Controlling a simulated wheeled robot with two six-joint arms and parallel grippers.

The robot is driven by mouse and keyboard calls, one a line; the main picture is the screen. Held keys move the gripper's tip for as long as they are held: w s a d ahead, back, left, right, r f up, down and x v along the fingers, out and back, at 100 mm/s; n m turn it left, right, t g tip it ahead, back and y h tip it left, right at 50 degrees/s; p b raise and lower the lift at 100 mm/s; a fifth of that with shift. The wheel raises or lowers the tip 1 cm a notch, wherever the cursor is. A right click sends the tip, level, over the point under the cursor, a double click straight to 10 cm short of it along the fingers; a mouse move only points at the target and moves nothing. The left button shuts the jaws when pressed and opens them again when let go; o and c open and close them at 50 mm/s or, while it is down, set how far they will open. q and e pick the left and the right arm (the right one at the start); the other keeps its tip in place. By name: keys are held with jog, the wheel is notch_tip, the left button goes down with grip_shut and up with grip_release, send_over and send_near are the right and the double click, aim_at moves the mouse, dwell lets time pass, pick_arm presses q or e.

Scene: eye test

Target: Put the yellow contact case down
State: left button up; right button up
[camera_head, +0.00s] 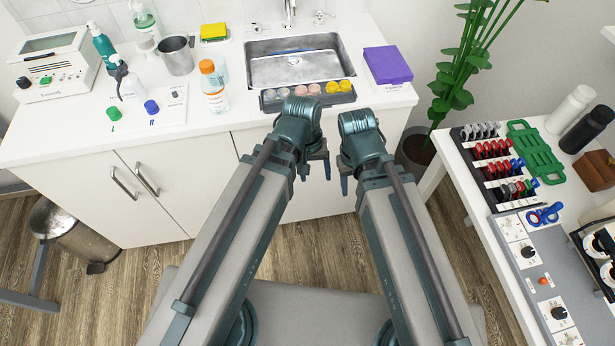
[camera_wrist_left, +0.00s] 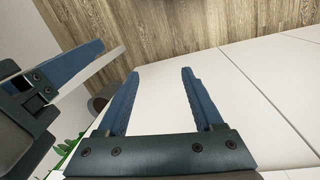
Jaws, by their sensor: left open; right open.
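The yellow contact case (camera_head: 338,87) sits at the right end of a dark tray (camera_head: 352,98) on the counter, in front of the sink. Its two round lids show. My left gripper (camera_head: 315,170) is open and empty, in front of the cabinet doors and below the counter edge. In the left wrist view its two fingers (camera_wrist_left: 160,75) stand apart with only white cabinet between them. My right gripper (camera_head: 346,184) is open close beside it, partly hidden by its own arm. Neither gripper touches the case.
Paler and pink lids share the tray. A clear bottle with an orange cap (camera_head: 213,88) stands left of it, a purple box (camera_head: 387,66) right of the sink (camera_head: 300,68). A plant (camera_head: 460,75) and a side table with a tool rack (camera_head: 494,160) stand at the right.

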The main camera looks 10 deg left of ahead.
pick_arm(q)
jog(key=m+y, duration=0.1)
jog(key=s+a+m+y, duration=0.1)
jog(key=m, duration=0.1)
jog(key=s+m+y, duration=0.1)
jog(key=m, duration=0.1)
jog(key=shift+s+a, duration=0.25)
jog(key=shift+a, duration=0.05)
notch_tip(320, 180, up, 7)
jog(key=p, duration=0.6)
jog(key=shift+f+p, duration=0.15)
jog(key=shift+p, duration=0.25)
jog(key=shift+c, duration=0.3)
